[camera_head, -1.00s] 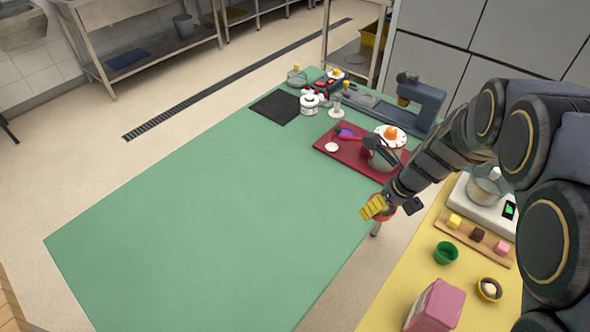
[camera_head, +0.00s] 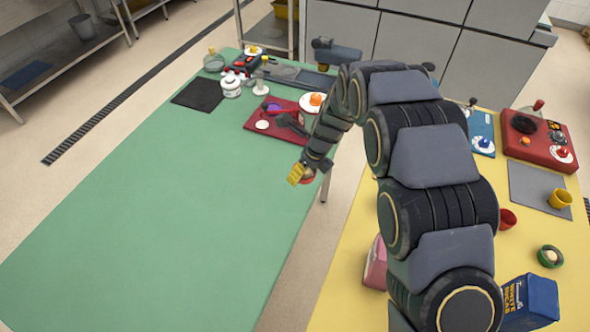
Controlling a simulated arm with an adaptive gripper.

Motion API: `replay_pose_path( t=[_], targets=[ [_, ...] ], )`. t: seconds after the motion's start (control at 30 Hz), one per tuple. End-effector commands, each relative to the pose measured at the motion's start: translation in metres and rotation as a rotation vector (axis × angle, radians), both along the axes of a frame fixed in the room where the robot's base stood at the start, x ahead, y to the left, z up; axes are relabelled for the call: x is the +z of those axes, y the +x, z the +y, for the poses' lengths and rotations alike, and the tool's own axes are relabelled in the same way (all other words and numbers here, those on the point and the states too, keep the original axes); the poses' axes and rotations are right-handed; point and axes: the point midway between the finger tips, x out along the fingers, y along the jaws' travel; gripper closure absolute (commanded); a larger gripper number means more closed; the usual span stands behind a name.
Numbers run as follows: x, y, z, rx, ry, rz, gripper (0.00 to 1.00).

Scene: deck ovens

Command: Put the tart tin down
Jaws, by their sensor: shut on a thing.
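A small yellow ridged piece, which looks like the tart tin (camera_head: 296,174), is at the end of my arm in the head view. My gripper (camera_head: 304,169) is shut on it, above the right edge of the green table (camera_head: 150,215). A small round red-orange thing shows just behind the tin; I cannot tell whether it is held too. The fingers are small and partly hidden by the wrist, so the exact grip is unclear. The tin appears tilted.
A dark red tray (camera_head: 257,137) with a pot and small items lies beyond the gripper. A black mat (camera_head: 198,95) and white jar (camera_head: 231,88) are at the far end. The green table's near and middle part is clear. A cluttered yellow counter (camera_head: 335,265) stands right, across a gap.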

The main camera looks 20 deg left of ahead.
Motion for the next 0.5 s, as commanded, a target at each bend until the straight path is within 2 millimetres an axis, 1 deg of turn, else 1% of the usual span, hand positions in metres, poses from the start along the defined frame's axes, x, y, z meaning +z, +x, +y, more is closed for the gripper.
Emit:
replay_pose_path(
  t=[0.03,0.2,0.4,0.5],
  targets=[
    [-0.004,0.009,0.005,-0.001,0.002,-0.004,0.75],
    [-0.017,0.030,0.019,0.000,0.001,0.000,0.75],
    [-0.049,0.050,0.032,0.000,0.000,0.000,0.75],
    [-0.058,0.057,0.036,-0.001,0.000,0.001,0.75]
  ],
)
